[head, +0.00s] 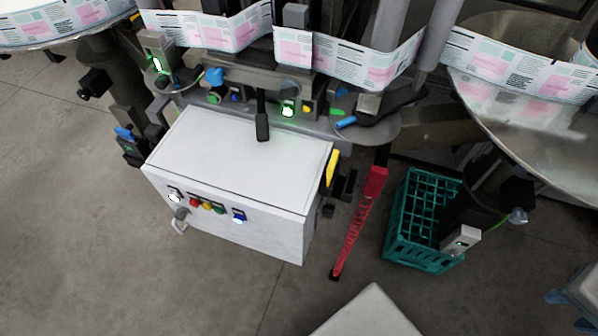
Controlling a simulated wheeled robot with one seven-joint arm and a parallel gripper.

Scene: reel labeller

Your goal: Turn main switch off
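A white control cabinet (250,160) stands below the labelling machine. Its front has a row of small controls: a white one (175,195) at the left, then red (194,202), yellow (207,206) and green (219,209) ones, and a blue one (239,216) at the right. A grey handle-like part (181,220) sticks out below the white control. A yellow part (332,168) is on the cabinet's right side. I cannot tell which of these is the main switch, nor its position. My gripper is not in view.
A teal crate (425,262) stands on the floor at the right, beside a red slanted bar (360,222). Printed label web (345,62) runs across the machine above. A round metal table (540,130) overhangs at the right. The floor in front-left of the cabinet is clear.

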